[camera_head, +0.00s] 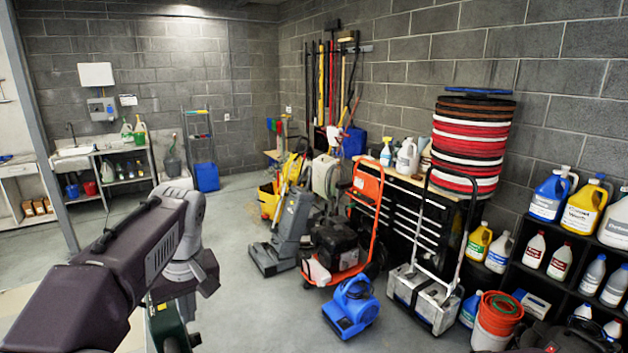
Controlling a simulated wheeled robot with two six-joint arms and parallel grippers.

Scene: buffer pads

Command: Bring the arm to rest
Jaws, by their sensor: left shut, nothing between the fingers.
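My left arm comes in from the lower left, with a dark upper cover and a pale grey joint, and bends down at its far end. My left gripper (174,335) is at the bottom edge, low in front of the arm's bend, and is only partly seen. It is shut with nothing held, over the grey floor. My right gripper is not in view.
A blue blower (351,305) stands on the floor right of my left arm. Behind it are floor machines, an orange-framed cart (366,192) and a stack of pads (472,145). Black shelves (545,262) with bottles line the right wall. Floor between arm and blower is clear.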

